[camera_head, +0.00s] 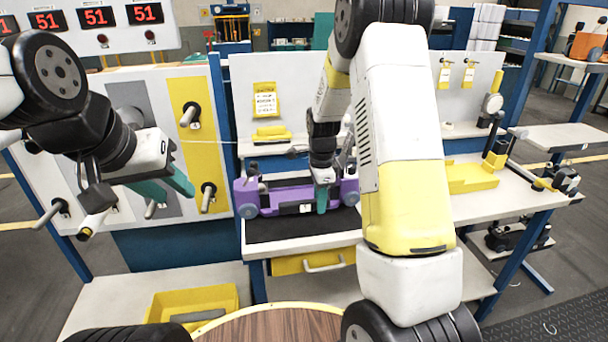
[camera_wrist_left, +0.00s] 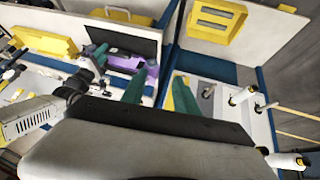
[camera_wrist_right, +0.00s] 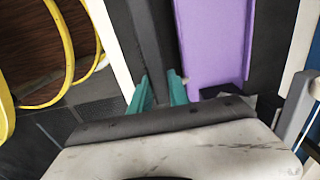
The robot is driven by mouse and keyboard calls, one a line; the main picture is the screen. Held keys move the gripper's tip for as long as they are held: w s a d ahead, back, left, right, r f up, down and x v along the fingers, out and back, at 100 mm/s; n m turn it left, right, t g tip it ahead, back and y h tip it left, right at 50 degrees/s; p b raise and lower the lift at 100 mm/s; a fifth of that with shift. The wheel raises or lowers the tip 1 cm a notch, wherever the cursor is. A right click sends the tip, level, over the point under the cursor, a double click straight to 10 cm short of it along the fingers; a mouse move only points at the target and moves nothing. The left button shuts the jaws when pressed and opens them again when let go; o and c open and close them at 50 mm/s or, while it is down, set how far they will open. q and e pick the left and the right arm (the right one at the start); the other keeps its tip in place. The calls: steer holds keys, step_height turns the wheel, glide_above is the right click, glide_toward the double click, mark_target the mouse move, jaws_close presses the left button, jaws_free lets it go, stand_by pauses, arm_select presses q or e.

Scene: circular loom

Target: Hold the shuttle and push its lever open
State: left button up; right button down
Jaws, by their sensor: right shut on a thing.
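The purple shuttle (camera_head: 280,196) lies on the black mat (camera_head: 300,229) on the bench, with dark fittings at its ends. It also shows in the left wrist view (camera_wrist_left: 151,72) and close up in the right wrist view (camera_wrist_right: 215,45). My right gripper (camera_head: 322,198) reaches down onto the shuttle's front side, right of its middle. I cannot clearly make out the lever.
A yellow bin (camera_head: 205,300) sits on a low shelf, and a yellow drawer (camera_head: 305,262) is under the mat. A round wooden top (camera_head: 270,327) is in front. My right arm hides the bench's middle.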

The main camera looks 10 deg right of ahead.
arm_select(q)
steer(key=c, duration=0.3)
arm_select(e)
steer(key=shift+s+f, duration=0.2)
steer(key=shift+f, duration=0.05)
arm_select(q)
steer(key=shift+w+r, duration=0.15)
steer(key=shift+w, duration=0.1)
steer(key=c, duration=0.4)
steer(key=w, duration=0.2)
steer(key=w+d+r+m+g, duration=0.1)
steer(key=w, duration=0.2)
steer(key=w+r+m, duration=0.1)
steer(key=w, duration=0.1)
steer(key=shift+w+d+r+g, duration=0.15)
steer(key=shift+d+r+g, duration=0.1)
steer(key=shift+g, duration=0.05)
jaws_close()
steer(key=m+g+y, duration=0.2)
steer(key=m+g, duration=0.3)
steer(key=m, duration=0.1)
glide_above(251, 173)
steer(key=w+d, duration=0.1)
steer(key=d, duration=0.2)
step_height(251, 173, down, 11)
steer(key=shift+w+d+f, duration=0.1)
steer(key=shift+f, duration=4.55)
steer(key=shift+a, duration=0.2)
